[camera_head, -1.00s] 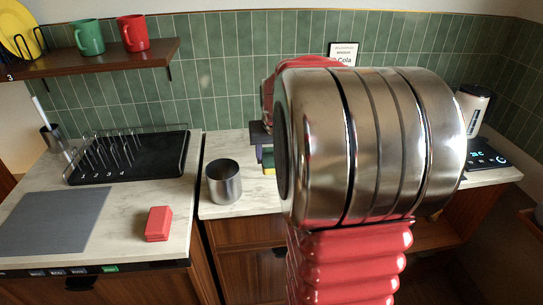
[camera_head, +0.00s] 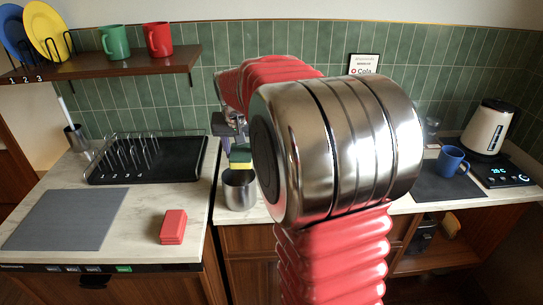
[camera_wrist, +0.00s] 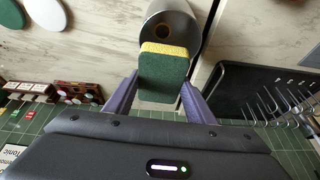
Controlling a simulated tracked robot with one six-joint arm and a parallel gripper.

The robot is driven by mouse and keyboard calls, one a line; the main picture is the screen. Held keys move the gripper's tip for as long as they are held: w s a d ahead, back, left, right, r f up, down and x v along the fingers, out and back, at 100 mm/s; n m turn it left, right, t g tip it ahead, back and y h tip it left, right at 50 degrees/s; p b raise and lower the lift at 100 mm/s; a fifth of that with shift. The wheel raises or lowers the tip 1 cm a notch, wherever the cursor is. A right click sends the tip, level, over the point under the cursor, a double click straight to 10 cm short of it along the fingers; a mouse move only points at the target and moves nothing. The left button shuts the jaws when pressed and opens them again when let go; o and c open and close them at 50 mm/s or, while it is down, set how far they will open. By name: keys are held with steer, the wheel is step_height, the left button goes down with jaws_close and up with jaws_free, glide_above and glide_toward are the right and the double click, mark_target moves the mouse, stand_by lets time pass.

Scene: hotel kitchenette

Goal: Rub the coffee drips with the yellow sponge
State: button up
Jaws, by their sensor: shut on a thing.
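The yellow sponge with a dark green side (camera_head: 240,160) is held by my gripper (camera_head: 236,145). In the wrist view, the sponge (camera_wrist: 164,72) sits between the two purple fingers of my gripper (camera_wrist: 161,88), which is shut on it. In the head view the sponge appears just above and behind the open metal cup (camera_head: 239,190); in the wrist view it overlaps that cup (camera_wrist: 183,18). I cannot tell whether they touch. No coffee drips can be made out; my arm hides part of the counter.
A black dish rack (camera_head: 150,160), a grey mat (camera_head: 62,220) and a red block (camera_head: 173,227) are on the left counter. A blue mug (camera_head: 452,160) stands on a dark mat by a kettle (camera_head: 489,126) at right. A shelf (camera_head: 110,68) overhangs the left side.

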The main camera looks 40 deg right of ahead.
steer(key=w+a+n, duration=0.2)
steer(key=w+a, duration=0.2)
steer(key=a, duration=0.7)
steer(key=w+a+n+y, duration=0.1)
steer(key=w+a+n, duration=0.1)
steer(key=a, duration=0.9)
steer(key=shift+w+t, duration=0.3)
steer(key=shift+w, duration=0.55)
steer(key=shift+a, duration=0.2)
